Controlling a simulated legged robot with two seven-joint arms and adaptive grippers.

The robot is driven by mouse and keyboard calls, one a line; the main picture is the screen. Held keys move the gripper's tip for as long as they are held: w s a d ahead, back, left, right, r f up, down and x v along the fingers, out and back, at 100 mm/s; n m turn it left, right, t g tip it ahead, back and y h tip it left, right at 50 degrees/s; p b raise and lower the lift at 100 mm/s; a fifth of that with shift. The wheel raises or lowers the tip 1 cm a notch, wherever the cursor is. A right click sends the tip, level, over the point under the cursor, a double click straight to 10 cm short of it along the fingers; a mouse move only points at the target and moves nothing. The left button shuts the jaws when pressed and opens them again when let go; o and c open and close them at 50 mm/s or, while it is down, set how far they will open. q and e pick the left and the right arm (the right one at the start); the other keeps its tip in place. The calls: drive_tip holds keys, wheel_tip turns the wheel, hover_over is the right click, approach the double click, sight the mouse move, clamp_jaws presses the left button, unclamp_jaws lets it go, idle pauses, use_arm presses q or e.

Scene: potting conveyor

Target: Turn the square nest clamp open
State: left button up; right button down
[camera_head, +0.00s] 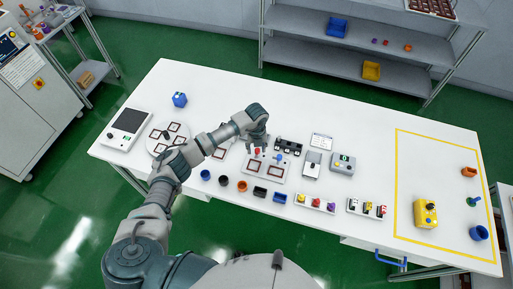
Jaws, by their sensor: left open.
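My left gripper (256,147) reaches in over the middle of the white table. It is open, with its fingertips pointing down just above or around a small red knob (257,152); I cannot tell whether they touch it. The knob is at the back of a light plate (266,172) with dark-framed square recesses. A blue knob (279,157) stands to the right on the same plate. Which knob belongs to the square nest clamp is too small to tell. Part of the plate's back is hidden by the gripper. My right gripper is not in view.
Several small cups (242,186) stand in a row in front of the plate. A black rack (289,146) and a grey device (342,163) are to its right. A round plate (169,138) and a dark-screened panel (126,128) are to the left. A yellow-outlined area (397,180) lies far right.

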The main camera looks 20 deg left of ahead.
use_arm(q)
drive_tip(key=shift+d+f, duration=0.1)
drive_tip(key=shift+f, duration=0.1)
drive_tip(key=shift+d, duration=0.25)
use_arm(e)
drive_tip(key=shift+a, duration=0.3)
use_arm(q)
clamp_jaws()
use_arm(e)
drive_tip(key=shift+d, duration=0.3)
